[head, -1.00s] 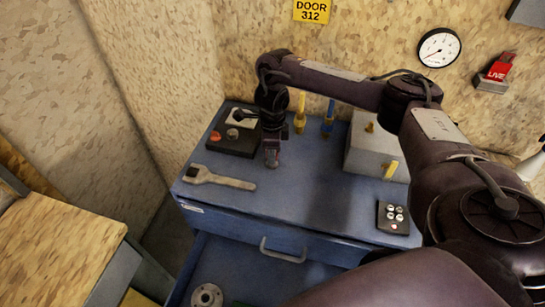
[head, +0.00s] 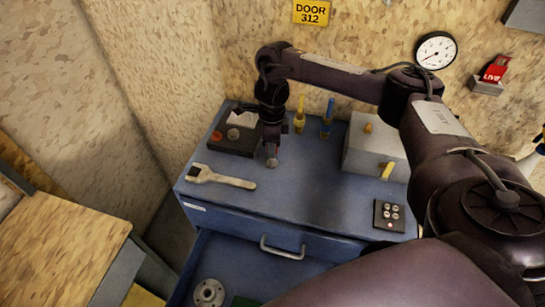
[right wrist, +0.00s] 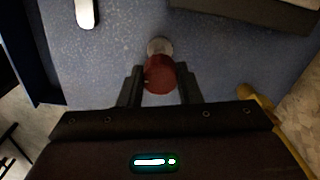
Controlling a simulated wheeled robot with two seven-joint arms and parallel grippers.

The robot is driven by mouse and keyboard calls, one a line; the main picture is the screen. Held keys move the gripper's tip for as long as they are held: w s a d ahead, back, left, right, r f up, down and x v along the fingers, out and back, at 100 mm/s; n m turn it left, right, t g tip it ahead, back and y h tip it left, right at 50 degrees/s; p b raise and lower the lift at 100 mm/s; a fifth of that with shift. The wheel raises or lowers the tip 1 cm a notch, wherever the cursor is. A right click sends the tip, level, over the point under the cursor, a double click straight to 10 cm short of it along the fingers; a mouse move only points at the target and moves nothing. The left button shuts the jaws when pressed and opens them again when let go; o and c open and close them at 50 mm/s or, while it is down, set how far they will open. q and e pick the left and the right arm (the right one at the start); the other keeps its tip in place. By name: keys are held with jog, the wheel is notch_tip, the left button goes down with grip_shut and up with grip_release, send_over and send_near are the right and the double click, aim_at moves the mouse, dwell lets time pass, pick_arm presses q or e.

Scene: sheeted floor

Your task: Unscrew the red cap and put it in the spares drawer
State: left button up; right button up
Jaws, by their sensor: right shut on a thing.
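My right gripper (head: 271,146) is over the blue bench top (head: 315,190), pointing down. In the right wrist view its fingers (right wrist: 160,88) are shut on the red cap (right wrist: 160,75). A short grey round piece (right wrist: 159,46) shows just past the cap, partly covered by it; I cannot tell whether they touch. This grey piece also shows below the fingers in the head view (head: 271,162), where the cap is hard to make out. An open drawer (head: 225,262) under the bench holds a grey flange (head: 208,292). My left gripper is out of view.
A wrench (head: 222,177) lies left of the gripper. A dark tray (head: 232,142) with small parts is behind it. Yellow (head: 300,122) and blue (head: 327,126) upright tools, a grey box (head: 375,148) and a button panel (head: 389,215) stand to the right.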

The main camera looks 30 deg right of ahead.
jog(key=shift+r, duration=0.15)
jog(key=shift+r+p, duration=1.9)
jog(key=shift+p, duration=0.05)
